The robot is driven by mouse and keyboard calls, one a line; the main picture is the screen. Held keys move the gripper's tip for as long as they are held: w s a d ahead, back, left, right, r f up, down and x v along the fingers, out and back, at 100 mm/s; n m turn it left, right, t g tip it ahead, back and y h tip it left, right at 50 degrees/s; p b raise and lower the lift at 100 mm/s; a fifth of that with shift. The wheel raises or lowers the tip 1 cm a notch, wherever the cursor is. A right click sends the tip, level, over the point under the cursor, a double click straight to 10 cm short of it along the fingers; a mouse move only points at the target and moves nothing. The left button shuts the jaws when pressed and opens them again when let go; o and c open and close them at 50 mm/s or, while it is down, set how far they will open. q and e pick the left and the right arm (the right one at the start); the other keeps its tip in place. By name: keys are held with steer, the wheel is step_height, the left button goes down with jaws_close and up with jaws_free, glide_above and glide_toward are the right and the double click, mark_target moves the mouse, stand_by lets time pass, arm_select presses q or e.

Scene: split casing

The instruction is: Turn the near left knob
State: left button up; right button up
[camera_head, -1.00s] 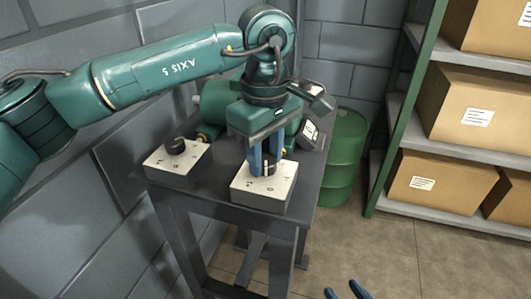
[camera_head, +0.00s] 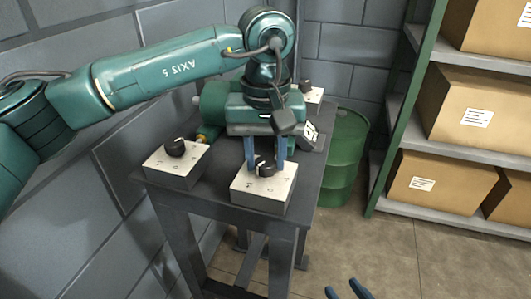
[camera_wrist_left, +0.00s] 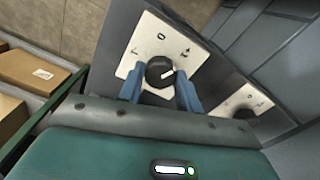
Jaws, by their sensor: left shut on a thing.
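Two pale boxes with black knobs stand along the near side of the dark table. The near left knob (camera_head: 174,147) sits on its box (camera_head: 182,172), with no gripper at it. My left gripper (camera_head: 266,168) points down at the near right knob (camera_head: 264,169), one blue finger on either side, and is shut on it. In the left wrist view this knob (camera_wrist_left: 159,72) lies between the fingertips, its white mark pointing right, away from the O above it. My right gripper (camera_head: 346,291) shows only its blue fingertips at the bottom edge, apart and empty.
Another pale box (camera_head: 314,94) stands at the table's back, partly hidden by my left arm. A green barrel (camera_head: 346,160) stands right of the table (camera_head: 225,212). Shelves with cardboard boxes (camera_head: 440,180) are at the right. A grey block wall is close on the left.

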arm_select(q)
steer(key=shift+m, duration=0.4)
steer(key=o, duration=1)
steer(key=shift+r, duration=0.1)
